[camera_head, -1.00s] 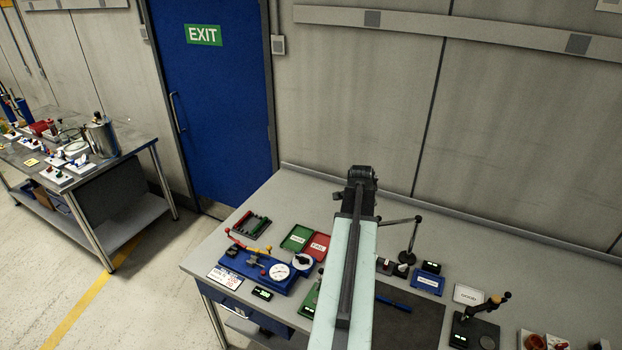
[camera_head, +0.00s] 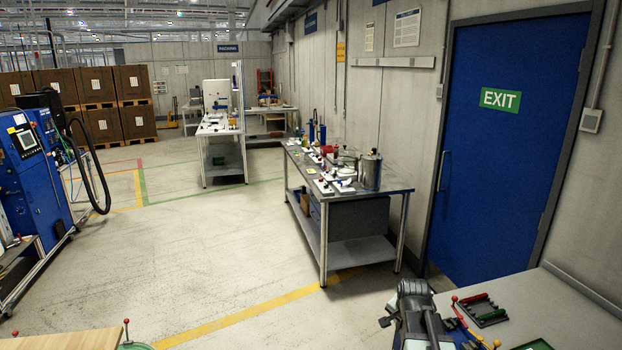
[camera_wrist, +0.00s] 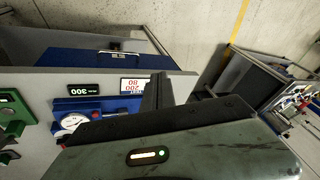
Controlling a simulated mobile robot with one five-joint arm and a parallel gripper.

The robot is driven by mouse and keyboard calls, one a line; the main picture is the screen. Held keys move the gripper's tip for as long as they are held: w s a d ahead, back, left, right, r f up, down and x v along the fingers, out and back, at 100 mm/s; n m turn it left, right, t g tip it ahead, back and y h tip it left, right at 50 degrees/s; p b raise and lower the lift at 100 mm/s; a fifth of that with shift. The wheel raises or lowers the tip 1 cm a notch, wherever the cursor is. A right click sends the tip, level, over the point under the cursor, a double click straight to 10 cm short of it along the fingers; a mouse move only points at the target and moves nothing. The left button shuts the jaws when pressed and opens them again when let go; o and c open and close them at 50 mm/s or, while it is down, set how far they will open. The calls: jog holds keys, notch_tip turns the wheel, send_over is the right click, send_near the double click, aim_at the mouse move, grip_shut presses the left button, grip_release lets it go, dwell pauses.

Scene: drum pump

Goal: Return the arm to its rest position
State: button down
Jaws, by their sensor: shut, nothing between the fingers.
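My gripper (camera_wrist: 156,92) shows in the wrist view as dark fingers, shut with nothing between them. It is over the front edge of the grey bench, beside a white sign with red numbers (camera_wrist: 132,85). A blue unit with a round gauge (camera_wrist: 71,120) lies to its left in that view, partly hidden by my own arm. In the head view the end of my arm stands at the bottom, in front of the bench's near corner, and hides much of the blue unit. Whether the fingers touch anything there cannot be told.
The grey bench (camera_head: 560,308) carries a dark tray of tools (camera_head: 484,312). A metal workbench (camera_head: 385,188) with switches and a steel pot stands ahead, left of the blue exit door (camera_head: 505,150). A blue machine (camera_head: 30,170) is at far left. Open floor lies between them.

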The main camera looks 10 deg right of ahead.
jog(key=s+a+f+n+g+y+b, duration=0.1)
jog(key=a+f+n+b, duration=0.15)
jog(key=a, duration=0.45)
jog(key=s+a+f+n+b, duration=0.1)
jog(key=s+a+f+n, duration=0.15)
jog(key=a, duration=0.45)
jog(key=s+a+f+n+g, duration=0.2)
jog(key=s+a+n+g, duration=0.1)
jog(key=s+n, duration=0.3)
jog(key=shift+s+a+g+y, duration=0.3)
jog(key=shift+s+a, duration=0.45)
jog(key=shift+s, duration=0.35)
jog(key=shift+f, duration=0.15)
